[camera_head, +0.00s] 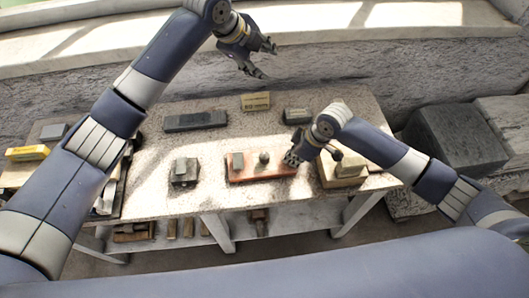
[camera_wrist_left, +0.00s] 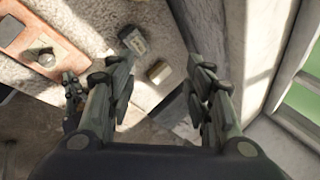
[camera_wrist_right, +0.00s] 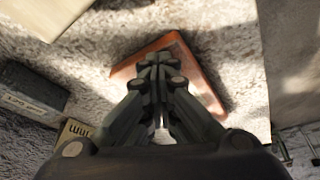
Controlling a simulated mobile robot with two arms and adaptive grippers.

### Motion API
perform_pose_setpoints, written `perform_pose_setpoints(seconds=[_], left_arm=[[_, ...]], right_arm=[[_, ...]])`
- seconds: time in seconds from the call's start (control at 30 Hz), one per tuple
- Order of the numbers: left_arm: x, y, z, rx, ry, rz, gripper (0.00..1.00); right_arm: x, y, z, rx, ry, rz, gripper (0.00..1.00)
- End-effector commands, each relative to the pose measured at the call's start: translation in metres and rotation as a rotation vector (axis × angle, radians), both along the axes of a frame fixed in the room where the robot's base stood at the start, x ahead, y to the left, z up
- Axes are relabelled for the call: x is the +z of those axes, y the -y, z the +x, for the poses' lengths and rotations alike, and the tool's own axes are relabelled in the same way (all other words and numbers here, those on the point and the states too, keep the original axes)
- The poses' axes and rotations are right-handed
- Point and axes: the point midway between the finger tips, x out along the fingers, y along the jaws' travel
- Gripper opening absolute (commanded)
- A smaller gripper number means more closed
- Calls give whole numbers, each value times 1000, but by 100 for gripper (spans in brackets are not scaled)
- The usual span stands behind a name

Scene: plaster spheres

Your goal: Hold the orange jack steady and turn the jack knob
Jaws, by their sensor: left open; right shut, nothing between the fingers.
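The orange jack (camera_head: 248,178) is a flat orange-red base near the front middle of the table, with a grey block at its left and a dark round knob (camera_head: 264,157) on top. It also shows at the upper left of the left wrist view (camera_wrist_left: 68,69). My right gripper (camera_head: 293,159) is shut and empty at the jack's right end. In the right wrist view its fingers (camera_wrist_right: 158,62) overlap the orange base (camera_wrist_right: 205,80) and hide part of it; contact is unclear. My left gripper (camera_head: 262,60) is open and empty, high above the table's back edge, away from the jack.
A small grey device (camera_head: 184,171) stands left of the jack, and a long dark box (camera_head: 195,121) lies behind it. A yellowish box (camera_head: 255,101) and a dark block (camera_head: 297,116) are at the back. A wooden block (camera_head: 343,172) is close to the right gripper.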

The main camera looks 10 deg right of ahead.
Motion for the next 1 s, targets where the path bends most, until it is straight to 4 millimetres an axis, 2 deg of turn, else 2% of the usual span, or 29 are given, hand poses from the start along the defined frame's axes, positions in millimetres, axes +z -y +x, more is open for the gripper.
perform_pose_setpoints(seconds=[0.03,0.1,0.2,0.33,0.43,0.57,1.0], left_arm=[[-27,7,-25,-33,-68,80,48],[-56,9,-56,-66,-151,184,48],[-85,5,-92,-100,-242,314,48],[-106,-3,-121,-123,-312,429,48],[-114,-7,-132,-133,-337,475,48],[-127,-8,-136,-135,-348,491,48],[-209,-8,-135,-134,-346,489,48]], right_arm=[[-6,2,-4,1,-13,-8,0],[-6,2,-4,1,-13,-8,0],[-6,2,-4,0,-12,-9,0],[-6,2,-4,0,-12,-9,0],[-6,2,-4,0,-12,-9,0],[-6,2,-4,1,-13,-9,0],[-6,2,-4,0,-14,-8,0]])
